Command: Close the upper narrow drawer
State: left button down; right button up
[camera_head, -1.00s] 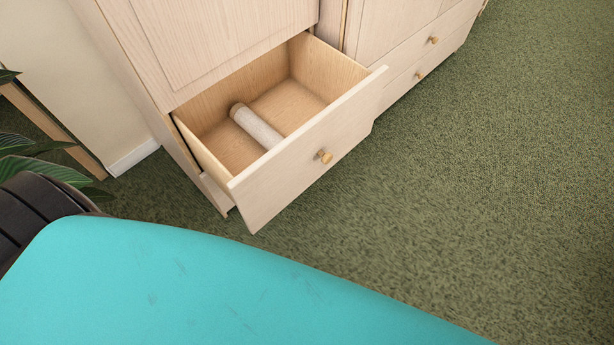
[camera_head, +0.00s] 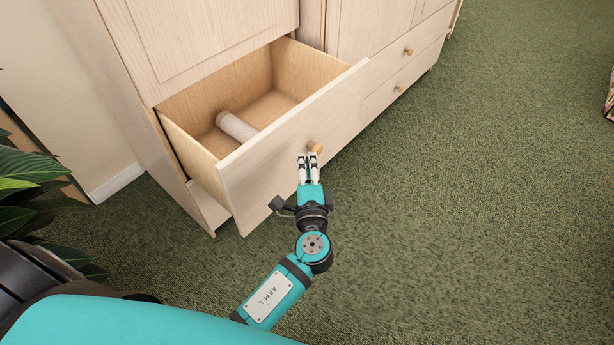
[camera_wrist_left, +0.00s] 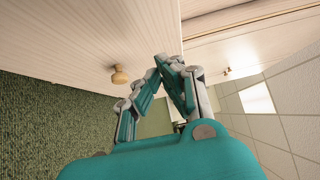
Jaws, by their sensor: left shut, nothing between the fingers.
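The drawer (camera_head: 262,160) is pulled open from a pale wooden cabinet, with a round wooden knob (camera_head: 315,148) on its front. A pale cylindrical roll (camera_head: 236,126) lies inside it. My left gripper (camera_head: 308,156) is shut and empty, its fingertips at the drawer front just left of the knob. I cannot tell whether they touch the front. In the left wrist view the closed fingers (camera_wrist_left: 166,62) are beside the drawer front (camera_wrist_left: 90,40), with the knob (camera_wrist_left: 120,75) to their left. My right gripper is not in view.
More closed drawers with knobs (camera_head: 408,51) continue to the right. Green carpet (camera_head: 480,200) lies open in front of the cabinet. A leafy plant (camera_head: 25,190) stands at the left, near a pale wall (camera_head: 60,90).

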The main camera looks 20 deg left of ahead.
aim_at(290, 132)
pick_arm(q)
jog(key=shift+w+a+p, duration=0.2)
jog(key=shift+w+a, duration=0.9)
jog(key=shift+a, duration=0.2)
jog(key=shift+w+a+p, duration=0.15)
jog(key=shift+w+a, duration=0.95)
jog(key=shift+a, duration=0.2)
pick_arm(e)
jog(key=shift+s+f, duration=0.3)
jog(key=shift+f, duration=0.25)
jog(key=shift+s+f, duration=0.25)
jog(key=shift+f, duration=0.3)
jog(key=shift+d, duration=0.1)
pick_arm(q)
jog(key=shift+w+a, duration=0.15)
jog(key=shift+a, duration=0.35)
jog(key=w+a+b, duration=0.2)
jog(key=w+a, duration=0.2)
jog(key=a, duration=0.9)
jog(key=w+a+b, duration=0.3)
jog(key=w+a, duration=0.2)
jog(key=a, duration=0.8)
jog(key=shift+w+a, duration=0.2)
jog(key=shift+w, duration=0.1)
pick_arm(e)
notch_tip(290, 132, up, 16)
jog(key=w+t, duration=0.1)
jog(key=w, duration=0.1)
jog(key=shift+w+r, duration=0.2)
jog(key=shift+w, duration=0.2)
